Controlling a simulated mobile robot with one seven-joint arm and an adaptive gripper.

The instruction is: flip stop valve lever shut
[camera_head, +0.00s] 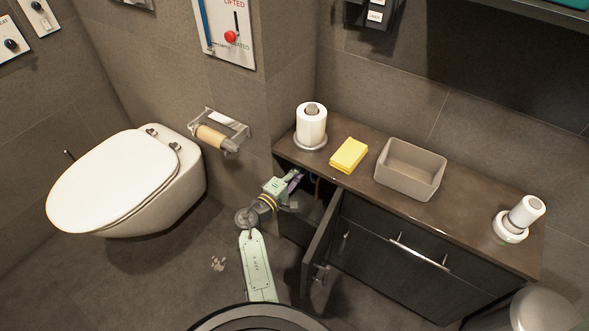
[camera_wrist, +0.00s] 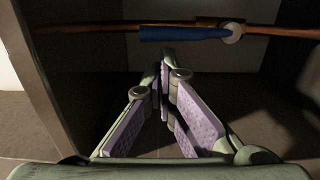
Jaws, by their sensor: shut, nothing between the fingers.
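The stop valve (camera_wrist: 212,22) sits on a copper pipe (camera_wrist: 275,31) that runs across the top of the wrist view. Its blue lever (camera_wrist: 180,34) points left from a pale round pivot (camera_wrist: 233,33) and lies roughly along the pipe. My gripper (camera_wrist: 164,66) is shut and empty, with its lilac-padded fingers meeting just below the lever in the picture. I cannot tell how far the tips are from the lever in depth. In the head view my gripper (camera_head: 296,177) reaches into the open left end of the vanity cabinet, where the valve is hidden.
The dark cabinet door (camera_head: 320,252) stands open just right of my arm. A toilet (camera_head: 118,185) stands left. A cabinet wall (camera_wrist: 48,85) borders the left.

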